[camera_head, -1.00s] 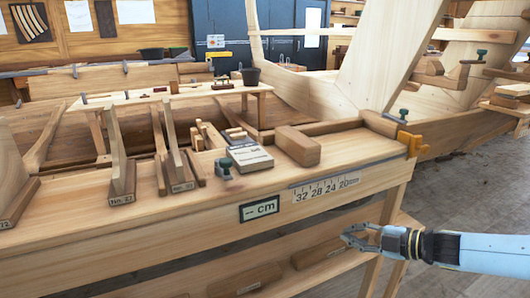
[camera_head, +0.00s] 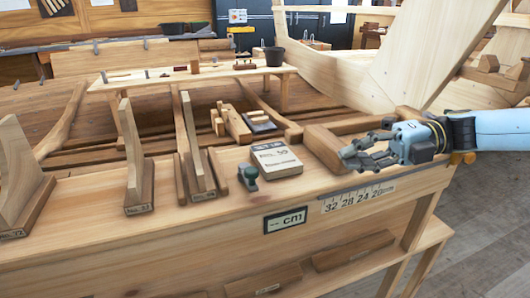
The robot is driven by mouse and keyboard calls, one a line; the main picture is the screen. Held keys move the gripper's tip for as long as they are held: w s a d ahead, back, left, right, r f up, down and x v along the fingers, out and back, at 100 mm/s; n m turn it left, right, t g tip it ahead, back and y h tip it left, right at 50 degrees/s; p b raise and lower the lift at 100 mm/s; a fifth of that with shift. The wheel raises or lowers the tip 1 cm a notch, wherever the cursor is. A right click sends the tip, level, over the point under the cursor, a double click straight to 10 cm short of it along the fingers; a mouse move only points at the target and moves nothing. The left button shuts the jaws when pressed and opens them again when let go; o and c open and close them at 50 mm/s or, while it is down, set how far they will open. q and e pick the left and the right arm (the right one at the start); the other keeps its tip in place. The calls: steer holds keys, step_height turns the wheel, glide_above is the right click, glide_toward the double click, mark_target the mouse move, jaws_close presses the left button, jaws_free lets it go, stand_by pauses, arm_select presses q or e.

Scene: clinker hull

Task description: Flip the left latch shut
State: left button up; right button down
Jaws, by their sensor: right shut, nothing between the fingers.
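My right gripper (camera_head: 362,153) is over the bench's right end, at the right side of the block in the picture. Its fingers are closed and empty, well to the right of the green fitting. It hides the bench's far right corner. My left gripper is not in view.
A labelled pale card block (camera_head: 276,160) lies just right of the green fitting. Upright wooden frames (camera_head: 130,150) stand to the left. The bench front (camera_head: 150,240) carries a cm display (camera_head: 286,220) and a number scale (camera_head: 357,198). A lower shelf holds wooden pieces.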

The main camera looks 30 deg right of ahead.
steer(key=b, duration=0.2)
glide_toward(248, 170)
steer(key=shift+n, duration=0.3)
steer(key=x, duration=0.2)
steer(key=f+p+x, duration=0.1)
steer(key=x, duration=0.2)
steer(key=shift+d, duration=0.15)
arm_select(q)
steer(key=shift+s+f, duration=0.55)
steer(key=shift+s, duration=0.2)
arm_select(e)
steer(key=shift+w+a+f, duration=0.15)
steer(key=shift+w+a, duration=0.1)
steer(key=shift+a, duration=0.1)
